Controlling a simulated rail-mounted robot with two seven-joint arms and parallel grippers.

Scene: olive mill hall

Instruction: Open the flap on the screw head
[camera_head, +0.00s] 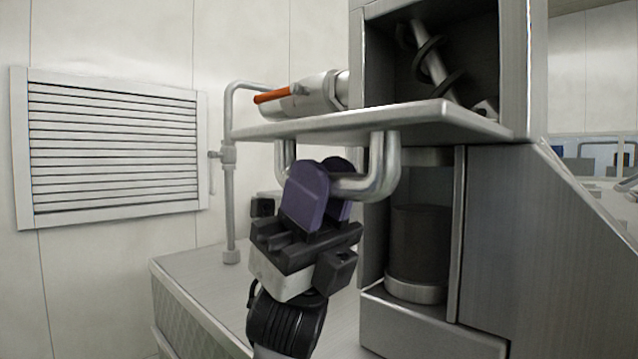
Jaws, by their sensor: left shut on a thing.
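The flap (380,119) is a grey metal plate that stands out level from the front of the screw head (523,70). The opening above it is uncovered, and a dark-bladed screw (433,62) shows inside. A thick U-shaped handle (386,165) hangs from the underside of the flap. My left gripper (324,183) comes up from below, and its purple fingers are shut on the handle's crossbar. The fingers hide part of the bar. My right gripper is not in view.
A metal pipe (229,190) stands left of the flap. A cylinder with an orange lever (271,95) shows behind the flap. A dark drum (418,245) sits in the recess below. A slatted vent (115,148) is on the left wall.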

